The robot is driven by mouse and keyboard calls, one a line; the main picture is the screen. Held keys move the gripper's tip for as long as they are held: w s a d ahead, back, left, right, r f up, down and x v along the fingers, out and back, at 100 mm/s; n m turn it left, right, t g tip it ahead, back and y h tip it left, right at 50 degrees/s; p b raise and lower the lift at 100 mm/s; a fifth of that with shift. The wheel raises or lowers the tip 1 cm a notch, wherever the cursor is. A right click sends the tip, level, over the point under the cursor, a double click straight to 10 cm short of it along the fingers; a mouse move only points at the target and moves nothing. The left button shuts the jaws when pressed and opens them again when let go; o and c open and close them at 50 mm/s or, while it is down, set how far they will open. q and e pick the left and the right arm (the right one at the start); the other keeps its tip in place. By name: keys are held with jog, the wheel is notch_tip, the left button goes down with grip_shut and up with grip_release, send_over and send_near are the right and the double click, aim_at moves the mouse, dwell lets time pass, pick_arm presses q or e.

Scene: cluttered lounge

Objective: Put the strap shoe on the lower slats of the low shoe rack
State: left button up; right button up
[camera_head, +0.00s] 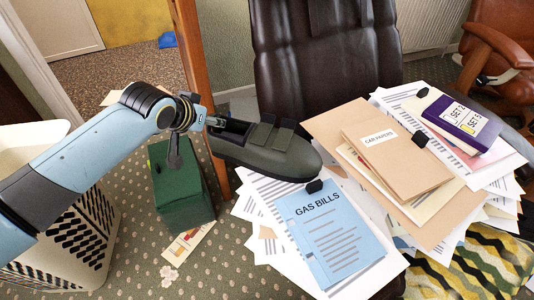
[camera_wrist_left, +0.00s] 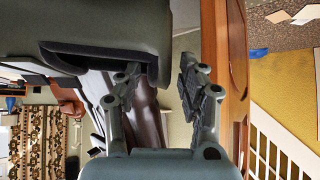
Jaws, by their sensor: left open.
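The strap shoe (camera_head: 262,148) is dark olive with two broad straps, its toe to the right. It shows in front of the chair and over the left edge of the papers; I cannot tell what bears it. My left gripper (camera_head: 216,122) is at its open heel end. In the left wrist view the shoe's dark body (camera_wrist_left: 90,30) fills the upper left. The fingers of the left gripper (camera_wrist_left: 160,75) are apart there, one close against the shoe's rim; contact is unclear. My right gripper is not in view. I cannot make out a low shoe rack.
A blue gas bills folder (camera_head: 330,240), car papers folder (camera_head: 397,160) and purple box (camera_head: 462,122) lie on loose papers. A dark leather chair (camera_head: 325,65) stands behind. A green box (camera_head: 183,195) and a white basket (camera_head: 75,240) stand below my left arm. A wooden post (camera_head: 190,50) rises nearby.

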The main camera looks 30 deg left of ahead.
pick_arm(q)
jog(key=shift+f, duration=0.1)
grip_shut()
jog(key=shift+w, duration=0.1)
dwell(0.6)
